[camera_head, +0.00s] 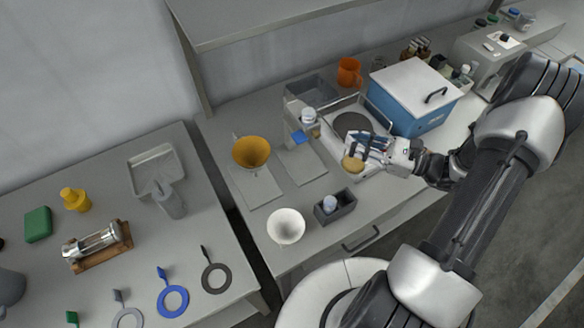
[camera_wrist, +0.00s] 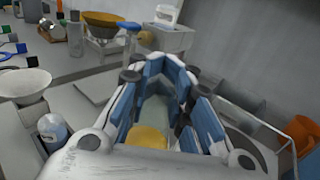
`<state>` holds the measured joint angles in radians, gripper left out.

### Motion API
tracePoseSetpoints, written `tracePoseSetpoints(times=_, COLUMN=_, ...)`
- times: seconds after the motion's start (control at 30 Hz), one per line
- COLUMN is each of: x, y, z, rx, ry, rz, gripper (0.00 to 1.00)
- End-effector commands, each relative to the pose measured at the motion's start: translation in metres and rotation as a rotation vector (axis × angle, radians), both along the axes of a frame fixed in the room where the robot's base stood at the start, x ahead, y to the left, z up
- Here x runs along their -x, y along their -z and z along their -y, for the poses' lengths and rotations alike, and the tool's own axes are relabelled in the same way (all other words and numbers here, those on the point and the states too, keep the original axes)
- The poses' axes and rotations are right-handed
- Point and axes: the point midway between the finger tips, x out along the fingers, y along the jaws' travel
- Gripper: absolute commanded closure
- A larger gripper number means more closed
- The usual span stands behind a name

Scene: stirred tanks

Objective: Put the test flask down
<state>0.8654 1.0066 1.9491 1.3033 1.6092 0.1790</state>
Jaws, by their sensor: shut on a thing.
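My gripper (camera_head: 370,147) is shut on the test flask, with its blue-padded fingers on either side of it. In the head view a round tan end of the flask (camera_head: 352,164) shows at the fingertips. In the wrist view the gripper (camera_wrist: 168,90) holds the pale, see-through flask (camera_wrist: 153,108), which has a yellow part (camera_wrist: 148,138) nearest the camera. The flask is at the front of a light tray with a dark round plate (camera_head: 352,123). Fingers hide much of it, and I cannot tell whether it touches anything below.
A blue box with a white lid (camera_head: 412,115) stands close behind my gripper. A yellow funnel (camera_head: 251,152), a white bowl (camera_head: 286,226) and a dark holder with a bottle (camera_head: 345,207) are to the left. An orange jug (camera_head: 349,72) stands at the back. Bare bench shows around the bowl.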

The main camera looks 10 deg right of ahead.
Motion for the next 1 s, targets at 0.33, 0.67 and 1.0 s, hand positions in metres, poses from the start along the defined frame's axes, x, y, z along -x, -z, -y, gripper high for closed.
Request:
tracePoseSetpoints(times=0.33, x=-0.034, y=0.036, z=-0.053, rx=0.001, ry=0.004, rz=-0.003, gripper=1.0)
tracePoseSetpoints(times=0.67, x=-0.056, y=0.053, z=-0.083, rx=0.001, ry=0.009, rz=-0.002, gripper=1.0)
tracePoseSetpoints(times=1.0, x=-0.077, y=0.08, z=-0.113, rx=0.001, ry=0.009, rz=0.0, gripper=1.0)
